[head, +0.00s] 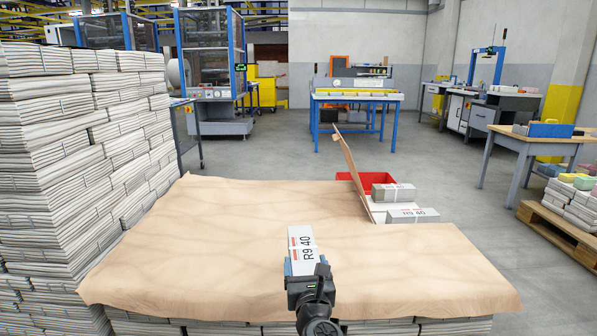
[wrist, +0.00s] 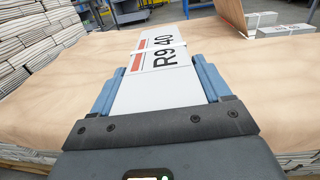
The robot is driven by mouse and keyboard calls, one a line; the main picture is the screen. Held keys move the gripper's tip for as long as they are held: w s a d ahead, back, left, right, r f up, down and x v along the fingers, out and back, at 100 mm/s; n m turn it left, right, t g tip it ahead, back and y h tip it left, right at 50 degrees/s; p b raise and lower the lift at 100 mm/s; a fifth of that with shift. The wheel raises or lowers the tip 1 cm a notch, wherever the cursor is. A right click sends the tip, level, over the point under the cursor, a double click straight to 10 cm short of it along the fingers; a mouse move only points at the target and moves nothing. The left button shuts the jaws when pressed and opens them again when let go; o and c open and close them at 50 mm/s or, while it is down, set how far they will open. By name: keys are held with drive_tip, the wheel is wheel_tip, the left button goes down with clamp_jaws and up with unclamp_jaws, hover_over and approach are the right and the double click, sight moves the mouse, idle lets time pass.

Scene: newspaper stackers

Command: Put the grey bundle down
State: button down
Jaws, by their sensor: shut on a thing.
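The grey bundle (head: 302,246), pale and rectangular with a white strap, red marks and "R9 40" print, is in my gripper (head: 304,266). In the wrist view the bundle (wrist: 160,62) lies between the two blue fingers (wrist: 160,85), which close on its sides; its far end points away from me. It is over the brown paper sheet (head: 210,230) covering a stack. I cannot tell whether its underside touches the paper. Two similar grey bundles, one behind (head: 393,191) and one nearer (head: 413,214), lie at the sheet's right back edge.
A brown board flap (head: 352,170) stands tilted left of those two bundles, with a red bin (head: 365,181) behind. A tall newspaper stack (head: 60,170) rises on the left. A wooden table (head: 530,137) and a pallet (head: 560,226) stand right. Most of the paper is bare.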

drive_tip(key=shift+s+d+r, duration=0.25)
drive_tip(key=shift+s, duration=0.2)
drive_tip(key=shift+s+d+f, duration=0.15)
drive_tip(key=shift+d+f, duration=0.05)
drive_tip(key=shift+f, duration=0.1)
drive_tip(key=s+d+f, duration=0.3)
drive_tip(key=s+d, duration=0.6)
drive_tip(key=s, duration=0.2)
drive_tip(key=s+d+f+m+h, duration=0.1)
drive_tip(key=s+d+f, duration=0.2)
drive_tip(key=s+d, duration=0.6)
drive_tip(key=s, duration=0.3)
drive_tip(key=shift+d+h, duration=0.3)
drive_tip(key=shift+d, duration=0.05)
drive_tip(key=shift+s+f, duration=0.1)
wheel_tip(320, 180, up, 22)
drive_tip(key=p, duration=2.1)
drive_tip(key=shift+f, duration=0.25)
